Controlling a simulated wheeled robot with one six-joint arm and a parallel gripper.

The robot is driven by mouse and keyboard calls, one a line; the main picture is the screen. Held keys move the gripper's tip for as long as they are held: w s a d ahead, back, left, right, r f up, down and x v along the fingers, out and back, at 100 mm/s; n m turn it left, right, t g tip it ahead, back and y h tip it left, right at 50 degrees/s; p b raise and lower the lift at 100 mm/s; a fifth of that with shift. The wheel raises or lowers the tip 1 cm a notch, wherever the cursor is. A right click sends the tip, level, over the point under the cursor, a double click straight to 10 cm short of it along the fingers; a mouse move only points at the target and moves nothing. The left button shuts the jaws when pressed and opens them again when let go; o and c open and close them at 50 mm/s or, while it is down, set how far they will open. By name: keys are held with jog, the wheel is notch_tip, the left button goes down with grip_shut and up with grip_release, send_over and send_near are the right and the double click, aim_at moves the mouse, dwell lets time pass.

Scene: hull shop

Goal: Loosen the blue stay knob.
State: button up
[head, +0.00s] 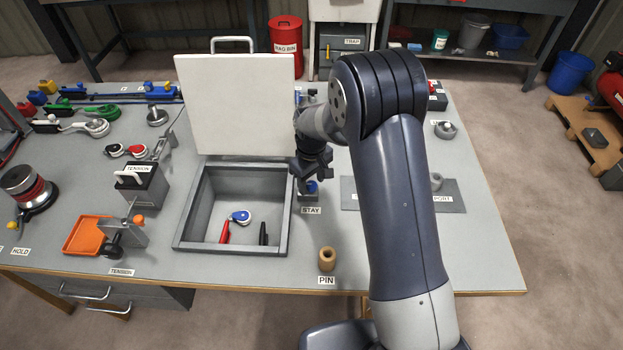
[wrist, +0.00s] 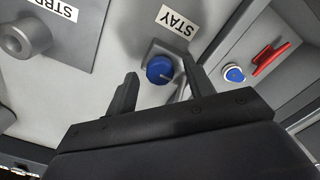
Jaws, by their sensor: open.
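The blue stay knob (wrist: 158,70) sits on a small grey base beside the STAY label (wrist: 177,20). In the head view the knob (head: 311,187) shows just under my gripper (head: 312,176), at the right side of the open box. My gripper (wrist: 160,88) is open in the wrist view. The knob appears between its two fingers, nearer the right one. I see no finger closed on the knob. How far the fingertips stand above it I cannot tell.
The open box (head: 183,215) holds a blue and white block, a red tool and a dark item. Its white lid (head: 236,108) stands raised at the back. A wooden pin (head: 327,259) stands in front, and a grey plate (head: 395,196) lies right of the knob.

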jog(key=shift+f, duration=0.15)
jog(key=shift+c, duration=0.4)
jog(key=c, duration=0.9)
